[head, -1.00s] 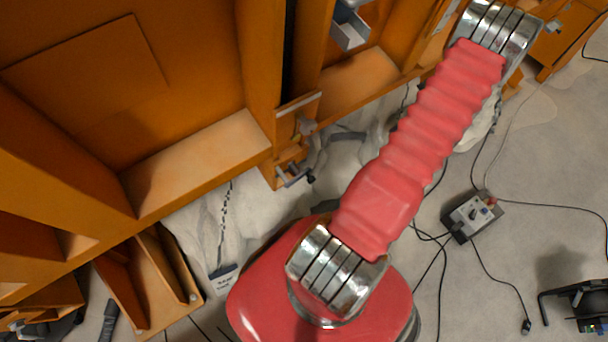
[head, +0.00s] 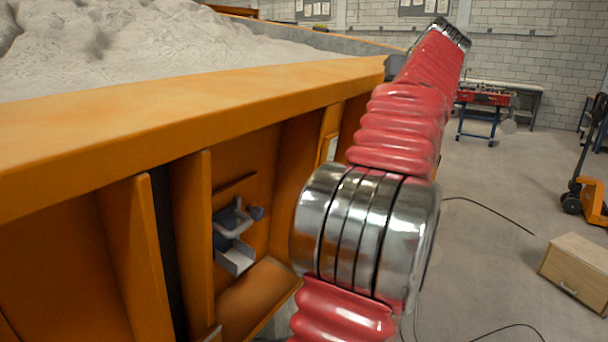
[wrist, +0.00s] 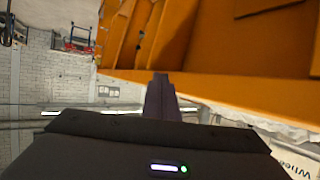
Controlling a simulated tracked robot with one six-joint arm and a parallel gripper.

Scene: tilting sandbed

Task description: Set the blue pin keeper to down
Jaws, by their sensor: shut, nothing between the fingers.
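A small blue-grey metal fitting (head: 234,222) sits in a recess of the orange sandbed frame in the head view, left of my arm. It has a blue part with a grey bracket (head: 238,258) below it. I cannot tell for sure that it is the blue pin keeper, or whether it is up or down. My gripper (wrist: 160,85) shows in the wrist view as dark fingers, shut and empty, with the orange frame (wrist: 215,90) beyond them. No pin keeper is clear in the wrist view. The gripper is not visible in the head view.
The orange frame's top rim (head: 180,115) and upright ribs (head: 135,250) border the recess. Pale sand (head: 150,45) fills the bed above. A wooden box (head: 577,270) and an orange pallet truck (head: 590,195) stand at the right. Cables cross the otherwise open floor.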

